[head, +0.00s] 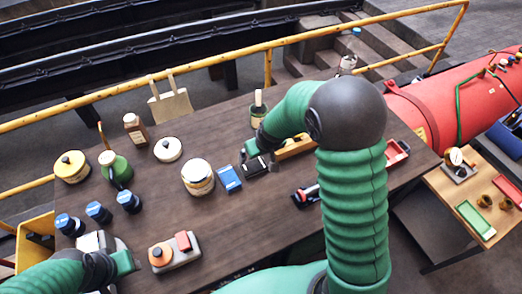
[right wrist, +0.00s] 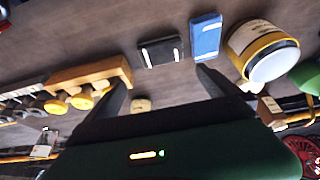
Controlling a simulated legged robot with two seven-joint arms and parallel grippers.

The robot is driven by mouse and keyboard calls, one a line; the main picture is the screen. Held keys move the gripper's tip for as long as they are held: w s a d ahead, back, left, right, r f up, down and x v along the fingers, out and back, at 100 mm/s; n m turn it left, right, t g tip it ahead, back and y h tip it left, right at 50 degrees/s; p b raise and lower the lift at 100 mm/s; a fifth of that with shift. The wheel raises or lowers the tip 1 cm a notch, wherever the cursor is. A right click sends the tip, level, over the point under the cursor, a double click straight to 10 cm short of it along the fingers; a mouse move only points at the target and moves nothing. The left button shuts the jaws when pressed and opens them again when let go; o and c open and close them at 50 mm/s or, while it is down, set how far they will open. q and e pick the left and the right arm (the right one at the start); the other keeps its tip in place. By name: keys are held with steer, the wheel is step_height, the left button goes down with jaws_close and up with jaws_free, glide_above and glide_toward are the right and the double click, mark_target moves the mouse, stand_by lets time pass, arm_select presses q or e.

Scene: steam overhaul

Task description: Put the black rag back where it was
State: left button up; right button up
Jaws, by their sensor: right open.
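A small flat black item (head: 256,166), which looks like the black rag, lies on the dark wooden table (head: 150,222), just right of a blue one (head: 229,179). In the right wrist view the black item (right wrist: 160,51) shows two pale bars and lies beside the blue one (right wrist: 206,38). My right gripper (head: 259,160) is close to the black item; its fingers (right wrist: 161,78) are spread with nothing between them, and the black item lies beyond the fingertips. My left gripper (head: 126,262) is at the lower left; its fingers cannot be made out.
A white tin (head: 197,177) stands left of the blue item. A wooden block (head: 295,147) with knobs is to the right, partly behind my right arm. Several bottles and jars crowd the table's left. A red and grey tool (head: 174,252) lies near the front. The middle front is clear.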

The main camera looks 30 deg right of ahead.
arm_select(q)
steer(key=shift+s+a+f+b, duration=0.1)
steer(key=shift+s+f+b, duration=0.05)
steer(key=shift+f+b, duration=0.65)
arm_select(e)
steer(key=s+a+r+g, duration=0.1)
steer(key=s+a, duration=0.2)
steer(key=s, duration=0.5)
steer(key=s+a+r+g, duration=0.1)
steer(key=s+a, duration=0.3)
steer(key=s, duration=0.5)
steer(key=shift+s+n, duration=0.2)
steer(key=shift+n, duration=0.1)
arm_select(q)
steer(key=shift+a, duration=0.1)
arm_select(e)
steer(key=shift+w+a, duration=0.1)
steer(key=shift+a, duration=0.05)
